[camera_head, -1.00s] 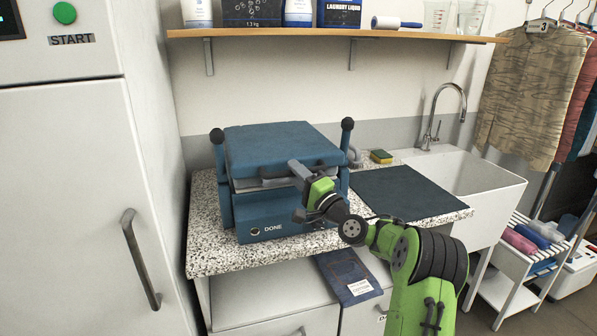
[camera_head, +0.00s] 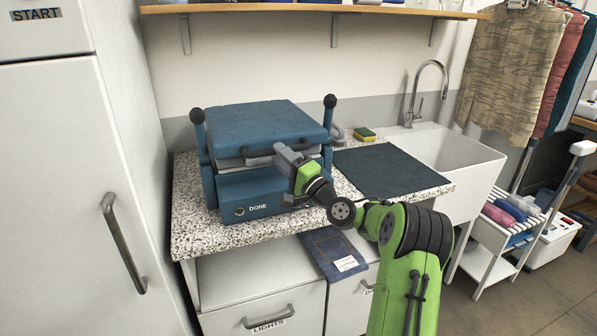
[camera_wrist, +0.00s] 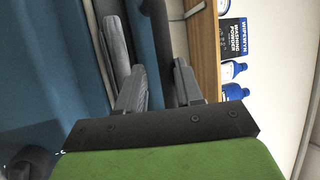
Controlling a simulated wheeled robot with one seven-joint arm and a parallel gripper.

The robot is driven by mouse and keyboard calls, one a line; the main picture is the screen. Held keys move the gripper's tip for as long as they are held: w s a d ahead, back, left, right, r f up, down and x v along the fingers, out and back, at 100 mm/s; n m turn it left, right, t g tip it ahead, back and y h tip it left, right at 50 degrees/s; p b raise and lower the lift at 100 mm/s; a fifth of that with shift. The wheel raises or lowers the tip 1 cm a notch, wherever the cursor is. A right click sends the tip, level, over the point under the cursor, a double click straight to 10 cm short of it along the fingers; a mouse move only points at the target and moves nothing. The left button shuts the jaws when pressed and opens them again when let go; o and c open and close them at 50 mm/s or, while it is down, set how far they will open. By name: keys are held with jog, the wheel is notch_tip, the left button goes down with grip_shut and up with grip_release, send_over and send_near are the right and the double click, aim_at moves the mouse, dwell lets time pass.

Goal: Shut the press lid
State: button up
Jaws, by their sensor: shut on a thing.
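The clothes press (camera_head: 225,190) stands on the speckled counter, blue, with a "DONE" label on its front. Its padded blue lid (camera_head: 265,128) lies low over the base, with a narrow gap at the front where grey-white material shows. In the wrist view the two fingers (camera_wrist: 157,85) stand either side of the dark handle bar (camera_wrist: 158,35), with blue press surfaces to the left.
A dark mat (camera_head: 390,170) and a sponge (camera_head: 364,134) lie right of the press, before the sink (camera_head: 450,165). A tall white cabinet (camera_head: 60,180) stands close on the left. A shelf (camera_head: 310,10) runs above.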

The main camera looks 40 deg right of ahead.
jog(key=b+v, duration=0.1)
jog(key=v, duration=1.3)
jog(key=shift+s, duration=0.2)
jog(key=w+a+f+n+g+y, duration=0.1)
jog(key=a+f+n+g+y, duration=0.3)
jog(key=a, duration=0.6)
jog(key=w+a+f+n+g, duration=0.1)
jog(key=a+n+g, duration=0.45)
jog(key=a, duration=0.45)
jog(key=s+a+f+n+g+h, duration=0.2)
jog(key=s+a+f+n+g, duration=0.15)
jog(key=s+a, duration=0.3)
jog(key=s+d+r+n+g+h, duration=0.1)
jog(key=s+h, duration=0.2)
jog(key=s, duration=0.6)
jog(key=s+r+n+g+h, duration=0.1)
jog(key=s+g+h, duration=0.15)
jog(key=s, duration=0.65)
notch_tip(320, 180, up, 17)
jog(key=s+p, duration=0.1)
jog(key=p, duration=1.5)
jog(key=shift+d+m+t+p, duration=0.3)
jog(key=shift+d+t+p, duration=0.05)
